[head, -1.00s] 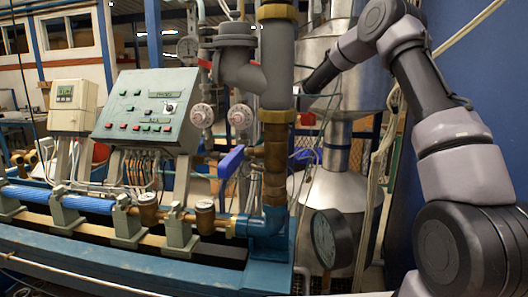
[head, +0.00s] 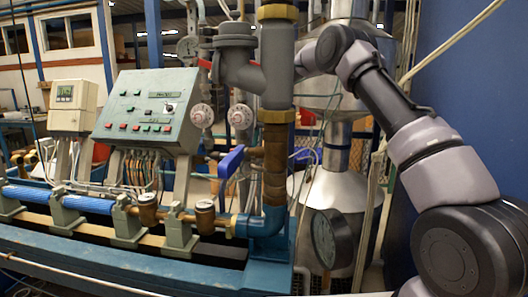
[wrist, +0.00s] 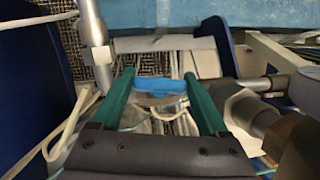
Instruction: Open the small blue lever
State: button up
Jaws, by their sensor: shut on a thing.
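A light blue lever piece (wrist: 160,86) sits between the green fingertips of my gripper (wrist: 160,82) in the wrist view. It spans the gap between them, and the fingers are shut on it. What it joins to is not clear. In the head view my gripper is hidden behind the thick upright grey pipe. A larger dark blue lever (head: 231,162) shows left of the brass part of that pipe, tilted up to the right.
The upright pipe (head: 277,75) stands in front of my arm's end. A green control panel (head: 145,108) and a meter box (head: 73,107) are at left. A round gauge (head: 331,240) is low at right. Metal fittings (wrist: 245,107) crowd the gripper's right side.

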dwell(0.4)
jog(key=o, duration=1.2)
jog(key=shift+o, duration=0.2)
